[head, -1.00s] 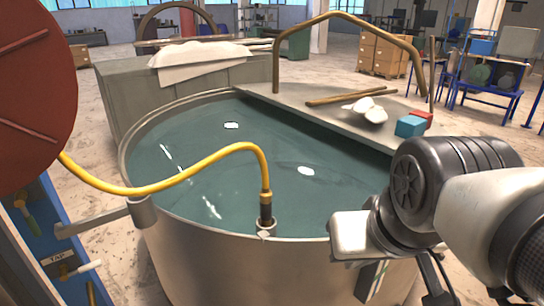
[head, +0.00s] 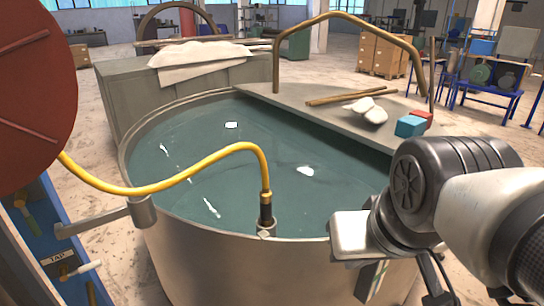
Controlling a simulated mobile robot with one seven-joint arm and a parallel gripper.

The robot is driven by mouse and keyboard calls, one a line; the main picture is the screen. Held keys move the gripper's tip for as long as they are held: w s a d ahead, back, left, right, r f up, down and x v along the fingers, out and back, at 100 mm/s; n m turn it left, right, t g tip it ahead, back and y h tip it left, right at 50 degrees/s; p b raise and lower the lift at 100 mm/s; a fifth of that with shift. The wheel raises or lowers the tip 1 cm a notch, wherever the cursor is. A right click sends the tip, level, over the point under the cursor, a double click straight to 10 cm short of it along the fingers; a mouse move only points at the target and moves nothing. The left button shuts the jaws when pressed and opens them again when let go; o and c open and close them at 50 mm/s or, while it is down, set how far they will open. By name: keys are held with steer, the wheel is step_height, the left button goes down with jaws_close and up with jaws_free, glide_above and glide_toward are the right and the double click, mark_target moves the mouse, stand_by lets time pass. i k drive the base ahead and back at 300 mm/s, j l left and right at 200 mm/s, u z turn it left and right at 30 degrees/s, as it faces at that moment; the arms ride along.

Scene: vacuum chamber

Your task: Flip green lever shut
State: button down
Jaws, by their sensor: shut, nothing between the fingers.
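A green-handled lever (head: 27,217) is on the blue panel at the lower left of the head view. Its handle slants down to the right from a pale fitting. My gripper (head: 372,282) is at the lower right, in front of the round metal tank, far to the right of the lever and not touching it. It is shut and empty, and its fingertips are only partly visible.
The blue panel (head: 52,235) also carries a white-handled lever (head: 82,269) by a TAP label. A water-filled tank (head: 200,255) stands between panel and gripper. A yellow hose (head: 180,184) arches over it. A dark red disc (head: 35,90) is above the panel.

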mark_target(22, 196)
steer(key=u, duration=1.8)
steer(key=i+j, duration=0.15)
steer(key=j+z, duration=0.1)
steer(key=j, duration=0.35)
steer(key=i, duration=0.2)
steer(key=l+u, duration=0.05)
